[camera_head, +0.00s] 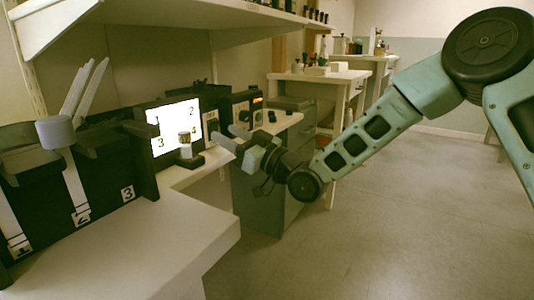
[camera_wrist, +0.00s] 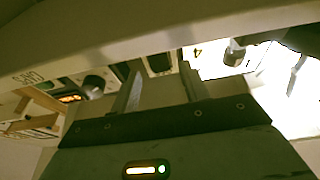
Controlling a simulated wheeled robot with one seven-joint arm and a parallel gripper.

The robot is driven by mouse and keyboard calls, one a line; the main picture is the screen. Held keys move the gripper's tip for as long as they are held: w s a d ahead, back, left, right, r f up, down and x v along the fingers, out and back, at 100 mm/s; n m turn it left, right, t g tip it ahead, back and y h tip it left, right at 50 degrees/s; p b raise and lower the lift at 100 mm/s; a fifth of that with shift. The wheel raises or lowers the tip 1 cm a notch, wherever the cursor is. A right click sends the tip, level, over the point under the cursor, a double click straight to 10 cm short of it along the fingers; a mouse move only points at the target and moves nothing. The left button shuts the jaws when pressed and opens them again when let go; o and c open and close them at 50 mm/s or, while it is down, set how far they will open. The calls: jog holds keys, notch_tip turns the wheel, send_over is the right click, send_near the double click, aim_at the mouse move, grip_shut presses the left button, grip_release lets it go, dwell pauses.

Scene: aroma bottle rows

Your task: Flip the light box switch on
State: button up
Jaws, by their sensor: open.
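The light box panel (camera_head: 172,128) glows bright white and carries black numbers. It also shows bright at the right of the wrist view (camera_wrist: 210,62). A small labelled plate (camera_head: 212,118) stands just right of the panel; I cannot make out a switch lever or its position. My gripper (camera_head: 229,137) is open and empty, reaching left in front of the equipment right of the panel. In the wrist view its two fingers (camera_wrist: 160,84) point at dark-faced equipment. I cannot tell whether a fingertip touches anything.
A small bottle (camera_head: 185,140) stands on a dark base before the panel. A device with an orange display (camera_head: 257,102) and round knobs is behind my gripper. Dark numbered units (camera_head: 95,190) stand at left. A shelf (camera_head: 180,14) hangs above; the white bench front (camera_head: 150,245) is clear.

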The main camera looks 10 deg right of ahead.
jog(key=p+v, duration=0.2)
jog(key=v, duration=1.3)
jog(key=shift+p, duration=0.35)
jog(key=s+a+f+g+h, duration=0.4)
jog(key=s+f+g+h, duration=0.25)
jog(key=f+h, duration=0.2)
jog(key=s+d+r+m+g+h, duration=0.1)
jog(key=s+d+r+g+h, duration=0.2)
jog(key=s, duration=0.9)
jog(key=s+d+m+g+h, duration=0.2)
jog(key=s+d+g+h, duration=0.25)
jog(key=s, duration=0.65)
notch_tip(320, 180, up, 37)
jog(key=p, duration=3.7)
jog(key=shift+w+a+t, duration=0.2)
jog(key=shift+w+t, duration=0.05)
jog(key=shift+t, duration=0.15)
